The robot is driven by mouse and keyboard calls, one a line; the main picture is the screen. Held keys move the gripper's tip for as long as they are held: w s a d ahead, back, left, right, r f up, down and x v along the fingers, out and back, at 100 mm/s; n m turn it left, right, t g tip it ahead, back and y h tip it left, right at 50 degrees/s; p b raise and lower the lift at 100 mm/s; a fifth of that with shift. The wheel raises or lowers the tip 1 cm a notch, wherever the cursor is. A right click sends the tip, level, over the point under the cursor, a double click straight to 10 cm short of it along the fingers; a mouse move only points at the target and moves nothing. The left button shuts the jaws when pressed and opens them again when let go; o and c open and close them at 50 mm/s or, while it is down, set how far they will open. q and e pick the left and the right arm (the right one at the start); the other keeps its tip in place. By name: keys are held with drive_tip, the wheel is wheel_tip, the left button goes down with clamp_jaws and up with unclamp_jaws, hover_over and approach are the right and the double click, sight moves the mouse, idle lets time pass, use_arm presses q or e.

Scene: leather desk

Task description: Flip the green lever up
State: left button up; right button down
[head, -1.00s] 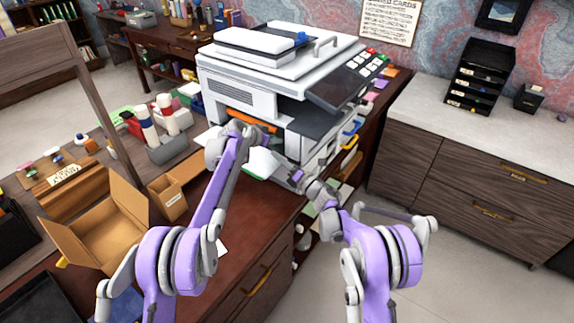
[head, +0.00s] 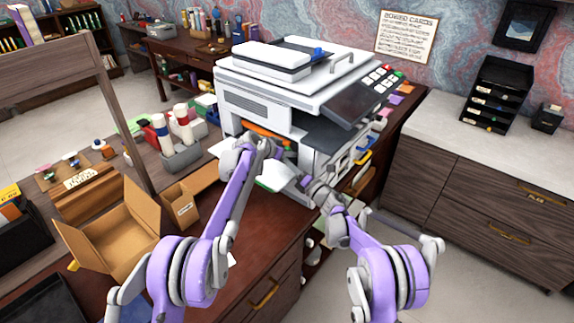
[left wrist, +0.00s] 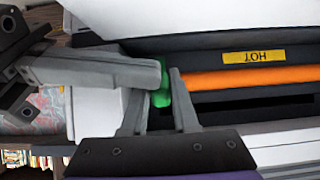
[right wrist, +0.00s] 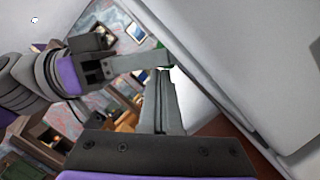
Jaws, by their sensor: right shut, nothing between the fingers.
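The green lever (left wrist: 162,92) is a short green piece at the printer's (head: 270,95) open front bay, left of the orange roller. In the left wrist view it lies between the fingers of my left gripper (left wrist: 156,82), near the right finger, with a gap beside the left finger. My right gripper (right wrist: 166,92) is shut and empty. Its grey finger reaches in from the left in the left wrist view (left wrist: 110,72), ending at the lever; contact is unclear. A sliver of green also shows by my left gripper in the right wrist view (right wrist: 162,45). The head view hides the lever.
An orange roller (left wrist: 245,78) and a yellow hot label (left wrist: 254,57) lie right of the lever. White printer panels (right wrist: 235,50) stand close to my right gripper. An open cardboard box (head: 110,232) and a grey cup holder (head: 180,158) stand on the desk at left.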

use_arm(q)
drive_tip(key=o, duration=0.4)
drive_tip(key=shift+c, duration=0.2)
